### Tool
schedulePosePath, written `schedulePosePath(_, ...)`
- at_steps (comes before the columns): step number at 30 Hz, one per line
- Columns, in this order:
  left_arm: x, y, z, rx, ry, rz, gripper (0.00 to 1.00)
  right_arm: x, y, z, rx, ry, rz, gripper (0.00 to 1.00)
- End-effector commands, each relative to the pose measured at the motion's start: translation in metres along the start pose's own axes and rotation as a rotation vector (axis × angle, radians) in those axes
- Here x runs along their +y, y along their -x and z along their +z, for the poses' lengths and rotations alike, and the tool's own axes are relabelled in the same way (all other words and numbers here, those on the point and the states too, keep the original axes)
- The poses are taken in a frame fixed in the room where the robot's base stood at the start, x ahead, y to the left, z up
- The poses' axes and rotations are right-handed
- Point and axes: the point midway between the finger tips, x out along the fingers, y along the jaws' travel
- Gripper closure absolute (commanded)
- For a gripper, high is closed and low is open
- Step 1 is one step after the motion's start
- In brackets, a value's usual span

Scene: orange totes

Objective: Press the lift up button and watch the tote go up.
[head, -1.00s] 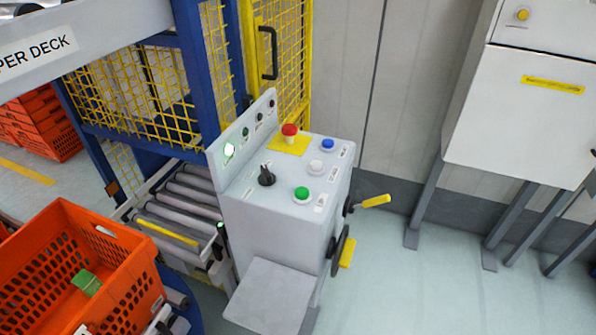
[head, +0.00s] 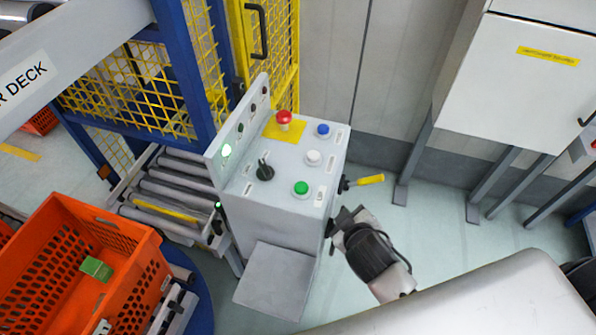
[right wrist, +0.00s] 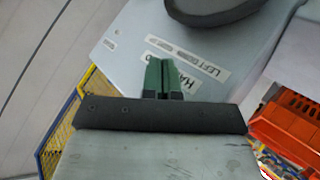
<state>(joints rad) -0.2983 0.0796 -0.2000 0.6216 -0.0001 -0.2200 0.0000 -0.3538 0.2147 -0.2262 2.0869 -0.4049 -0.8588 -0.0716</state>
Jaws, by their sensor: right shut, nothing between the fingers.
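The grey control box (head: 275,220) stands mid-view in the head view. Its top carries a green button (head: 301,188), a white button (head: 313,158), a blue button (head: 322,130), a red mushroom button (head: 284,118) and a black selector knob (head: 264,170). Their labels are too small to read. An orange tote (head: 135,262) with a green item (head: 96,268) inside is at lower left. My right gripper (head: 343,217) is shut and empty, right of the box and apart from the buttons. In the right wrist view its green fingers (right wrist: 158,75) are together before a labelled panel (right wrist: 200,60). My left gripper is out of view.
A roller conveyor (head: 165,195) and a blue frame with yellow mesh (head: 130,95) lie left of the box. A yellow-handled lever (head: 368,180) sticks out at its right side. A white cabinet (head: 520,90) on legs is at right. Floor between is clear.

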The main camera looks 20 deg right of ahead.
Motion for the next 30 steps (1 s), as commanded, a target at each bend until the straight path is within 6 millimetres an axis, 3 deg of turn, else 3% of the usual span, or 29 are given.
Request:
schedulePosePath(1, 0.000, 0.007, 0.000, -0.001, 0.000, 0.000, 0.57, 0.015, 0.009, -0.019, 0.044, 0.022, 0.034, 1.00)
schedulePosePath(9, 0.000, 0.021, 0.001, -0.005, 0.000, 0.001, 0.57, 0.076, 0.059, -0.102, 0.284, 0.159, 0.238, 1.00)
schedulePosePath(11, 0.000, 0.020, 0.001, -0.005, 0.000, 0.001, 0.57, 0.085, 0.064, -0.128, 0.394, 0.256, 0.316, 1.00)
schedulePosePath(16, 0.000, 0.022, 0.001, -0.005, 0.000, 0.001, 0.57, 0.099, 0.100, -0.201, 0.715, 0.570, 0.541, 1.00)
schedulePosePath(21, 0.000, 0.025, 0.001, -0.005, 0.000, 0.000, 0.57, 0.080, 0.151, -0.262, 1.052, 1.003, 0.778, 1.00)
schedulePosePath(24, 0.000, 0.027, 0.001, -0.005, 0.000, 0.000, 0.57, 0.056, 0.173, -0.279, 1.221, 1.299, 0.895, 1.00)
schedulePosePath(27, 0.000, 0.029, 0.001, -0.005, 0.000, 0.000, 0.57, 0.030, 0.184, -0.284, 1.355, 1.622, 0.989, 1.00)
schedulePosePath(30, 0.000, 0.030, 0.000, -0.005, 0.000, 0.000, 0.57, 0.007, 0.182, -0.277, 1.446, 1.973, 1.044, 1.00)
